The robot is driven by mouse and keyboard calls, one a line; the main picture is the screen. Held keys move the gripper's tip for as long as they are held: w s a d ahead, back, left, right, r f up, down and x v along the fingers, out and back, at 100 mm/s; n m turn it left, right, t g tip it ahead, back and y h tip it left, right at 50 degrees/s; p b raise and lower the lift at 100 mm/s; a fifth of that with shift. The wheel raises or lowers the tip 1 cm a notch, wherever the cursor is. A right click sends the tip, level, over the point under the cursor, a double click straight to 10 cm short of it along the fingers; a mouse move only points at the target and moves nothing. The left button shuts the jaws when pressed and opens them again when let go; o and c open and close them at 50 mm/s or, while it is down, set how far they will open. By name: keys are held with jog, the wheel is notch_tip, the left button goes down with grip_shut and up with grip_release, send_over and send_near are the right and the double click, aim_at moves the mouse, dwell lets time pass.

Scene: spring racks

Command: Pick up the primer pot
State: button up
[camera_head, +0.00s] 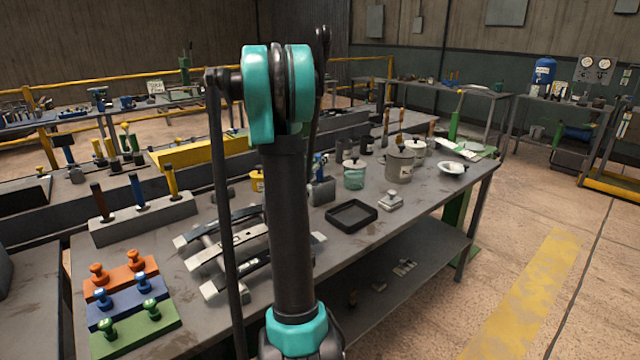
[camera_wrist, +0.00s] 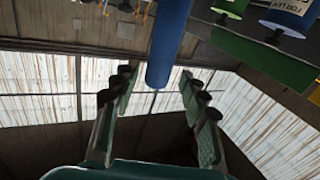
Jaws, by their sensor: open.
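Several pots stand on the far half of the workbench in the head view, and no label there is readable enough to tell which is the primer pot. A grey pot (camera_head: 400,165) has a brush handle rising from it. A lidded white pot (camera_head: 416,148) stands behind it, and a lidded greenish jar (camera_head: 354,175) is in front to the left. A yellow pot (camera_head: 257,182) is partly hidden by my arm. My gripper (camera_wrist: 160,82) is open and empty in the wrist view, facing the roof and a blue cylinder (camera_wrist: 168,40), away from the pots.
A black tray (camera_head: 351,216) lies in front of the jar, with a small metal block (camera_head: 390,200) beside it. A white dish (camera_head: 452,168) is near the right end. Leaf springs (camera_head: 235,240) and coloured peg blocks (camera_head: 125,310) fill the near left. Floor to the right is clear.

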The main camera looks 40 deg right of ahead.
jog(key=shift+x, duration=2.8)
jog(key=shift+s, duration=0.15)
grip_shut()
